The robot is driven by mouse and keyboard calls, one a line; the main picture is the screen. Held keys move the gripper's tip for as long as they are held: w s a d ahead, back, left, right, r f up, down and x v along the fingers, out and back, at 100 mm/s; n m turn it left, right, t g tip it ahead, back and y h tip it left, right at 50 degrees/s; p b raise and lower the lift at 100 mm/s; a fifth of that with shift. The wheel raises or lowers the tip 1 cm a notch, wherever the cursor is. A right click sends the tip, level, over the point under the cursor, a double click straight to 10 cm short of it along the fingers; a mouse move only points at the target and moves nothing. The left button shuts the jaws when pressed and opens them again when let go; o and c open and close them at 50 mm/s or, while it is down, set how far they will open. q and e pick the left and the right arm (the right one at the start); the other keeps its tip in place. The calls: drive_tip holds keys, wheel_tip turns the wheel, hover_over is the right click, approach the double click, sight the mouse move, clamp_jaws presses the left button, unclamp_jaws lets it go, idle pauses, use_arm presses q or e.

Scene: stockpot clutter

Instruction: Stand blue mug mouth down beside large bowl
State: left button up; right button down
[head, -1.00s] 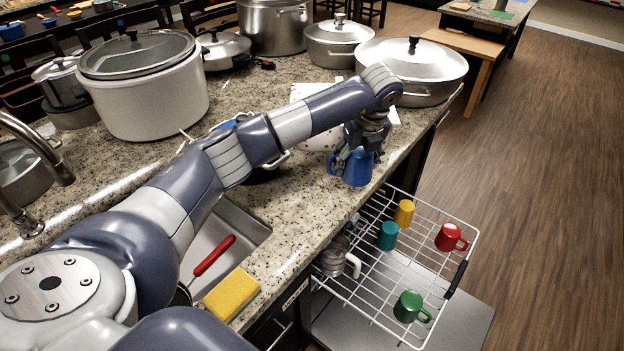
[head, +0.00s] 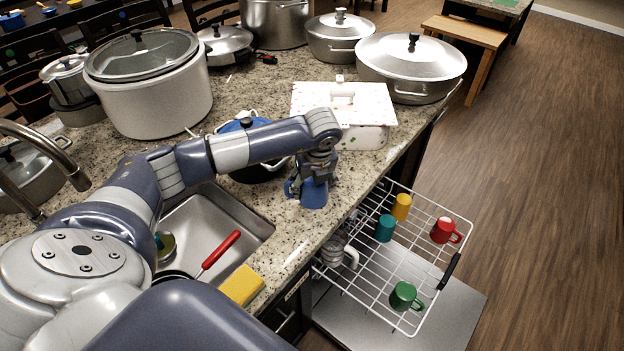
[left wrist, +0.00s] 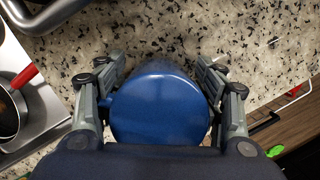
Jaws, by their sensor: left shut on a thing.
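The blue mug (head: 314,197) is over the granite counter near its front edge, with its handle to the left. My left gripper (head: 317,178) is shut on it from above. In the left wrist view the mug (left wrist: 160,106) sits between the two fingers of my left gripper (left wrist: 160,85), and its closed blue base faces the camera, so the mouth points down. I cannot tell whether the rim touches the counter. I cannot make out a clear large bowl; a white speckled lidded dish (head: 362,137) stands behind the mug. My right gripper is not in view.
A pulled-out wire rack (head: 420,262) holds several mugs below the counter edge. A blue-lidded pot (head: 258,174) is partly behind my arm. The sink (head: 222,212) and yellow sponge (head: 242,286) are at left. Large pots line the back. Bare counter (head: 285,225) lies before the mug.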

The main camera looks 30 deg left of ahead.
use_arm(q)
drive_tip(key=o, duration=0.8)
drive_tip(key=shift+f, duration=0.1)
drive_tip(key=o, duration=0.5)
drive_tip(key=shift+c, duration=0.2)
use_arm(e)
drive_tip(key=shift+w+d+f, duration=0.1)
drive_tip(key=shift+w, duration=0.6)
use_arm(q)
drive_tip(key=shift+r, duration=0.2)
drive_tip(key=shift+d+r+b, duration=0.1)
drive_tip(key=shift+r+b, duration=0.2)
drive_tip(key=b+v, duration=0.3)
drive_tip(key=v, duration=0.7)
drive_tip(key=shift+s+r, duration=0.1)
drive_tip(key=shift+r, duration=0.1)
drive_tip(key=shift+s+d+r, duration=0.1)
drive_tip(key=shift+r, duration=0.3)
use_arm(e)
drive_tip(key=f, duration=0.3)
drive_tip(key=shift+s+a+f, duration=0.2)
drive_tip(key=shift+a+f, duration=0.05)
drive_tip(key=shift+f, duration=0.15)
